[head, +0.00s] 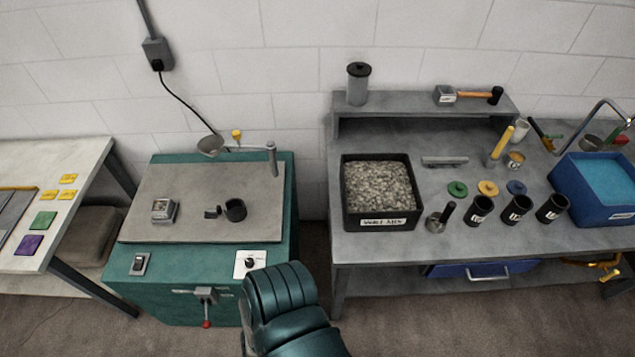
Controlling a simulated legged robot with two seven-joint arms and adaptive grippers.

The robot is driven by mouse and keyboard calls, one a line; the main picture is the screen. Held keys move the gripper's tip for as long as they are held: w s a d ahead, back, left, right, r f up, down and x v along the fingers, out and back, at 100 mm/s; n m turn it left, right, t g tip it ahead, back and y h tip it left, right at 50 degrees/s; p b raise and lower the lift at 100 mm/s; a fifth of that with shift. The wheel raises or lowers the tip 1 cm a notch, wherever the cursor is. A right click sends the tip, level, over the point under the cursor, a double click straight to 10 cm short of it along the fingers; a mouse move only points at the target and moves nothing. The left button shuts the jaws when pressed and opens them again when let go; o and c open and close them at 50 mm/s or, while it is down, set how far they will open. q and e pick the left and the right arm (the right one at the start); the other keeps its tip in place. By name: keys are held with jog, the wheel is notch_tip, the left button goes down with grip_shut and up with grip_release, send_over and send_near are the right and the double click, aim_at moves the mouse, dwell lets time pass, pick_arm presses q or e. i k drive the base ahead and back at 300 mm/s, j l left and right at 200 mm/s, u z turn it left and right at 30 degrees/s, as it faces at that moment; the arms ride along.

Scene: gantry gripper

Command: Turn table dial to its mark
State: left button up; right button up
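The table dial is a small black knob (250,263) on a white square plate, on the front right of the teal table's top. Small dark marks show on the plate, but they are too small to tell which is the mark or exactly where the knob points. A teal segmented part of my own arm (282,302) rises from the bottom edge just right of and below the dial, close to the plate. No fingertips show on it. Neither gripper can be made out.
The teal table (292,210) bears a grey plate with a black cup (235,209), a small metal box (163,211) and a swing arm with a pan (211,146). A switch (140,264) is front left; a red-tipped lever (206,306) is on the front. A grey bench stands right.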

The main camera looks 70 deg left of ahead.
aim_at(249, 262)
jog(key=u, duration=3.1)
